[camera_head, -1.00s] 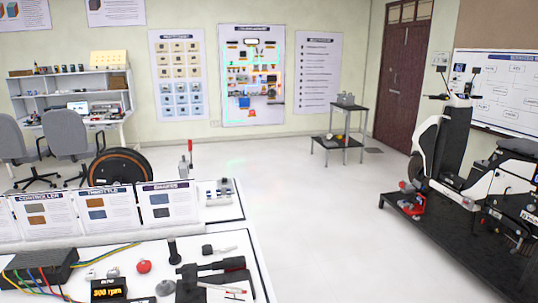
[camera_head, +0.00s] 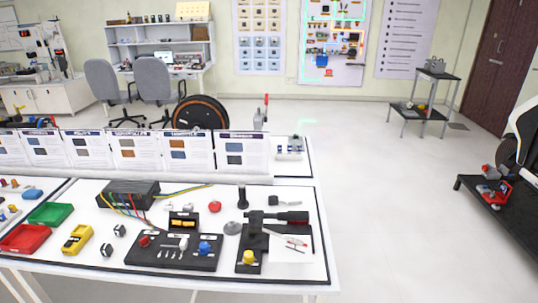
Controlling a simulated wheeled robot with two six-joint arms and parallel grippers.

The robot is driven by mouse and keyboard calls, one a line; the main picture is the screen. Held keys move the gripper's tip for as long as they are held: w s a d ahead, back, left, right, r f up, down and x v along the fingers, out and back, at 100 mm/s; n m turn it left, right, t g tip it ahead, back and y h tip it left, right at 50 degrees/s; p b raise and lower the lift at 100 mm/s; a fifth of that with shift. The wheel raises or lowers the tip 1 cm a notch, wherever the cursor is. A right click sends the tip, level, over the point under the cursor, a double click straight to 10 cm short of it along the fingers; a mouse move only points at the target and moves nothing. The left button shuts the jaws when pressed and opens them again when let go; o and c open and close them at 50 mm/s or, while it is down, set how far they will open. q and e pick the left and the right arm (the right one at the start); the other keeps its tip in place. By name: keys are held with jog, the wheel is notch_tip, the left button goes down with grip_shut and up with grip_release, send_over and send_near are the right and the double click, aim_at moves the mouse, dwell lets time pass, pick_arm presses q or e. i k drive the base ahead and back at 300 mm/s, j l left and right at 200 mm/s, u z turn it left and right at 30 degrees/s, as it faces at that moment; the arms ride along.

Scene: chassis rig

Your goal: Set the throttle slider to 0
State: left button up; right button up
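A black control panel (camera_head: 172,252) lies near the front of the workbench. It carries a red knob (camera_head: 145,241), a blue knob (camera_head: 204,248) and small pale levers (camera_head: 177,247) between them. I cannot tell which part is the throttle slider, or its setting. A small display (camera_head: 183,222) with yellow digits stands behind the panel; its reading is too small to make out now. To the right is a black stand with a dark throttle-like grip (camera_head: 290,217) and a yellow knob (camera_head: 249,257). Neither of my grippers is in view.
The workbench (camera_head: 60,273) also holds a black controller box (camera_head: 128,193) with coloured wires, a yellow multimeter (camera_head: 77,239), a green tray (camera_head: 50,213) and a red tray (camera_head: 24,238). Information cards stand along its back. The floor (camera_head: 400,220) to the right is clear up to a black platform (camera_head: 507,210).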

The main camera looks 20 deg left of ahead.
aim_at(184, 243)
jog(key=u, duration=1.3)
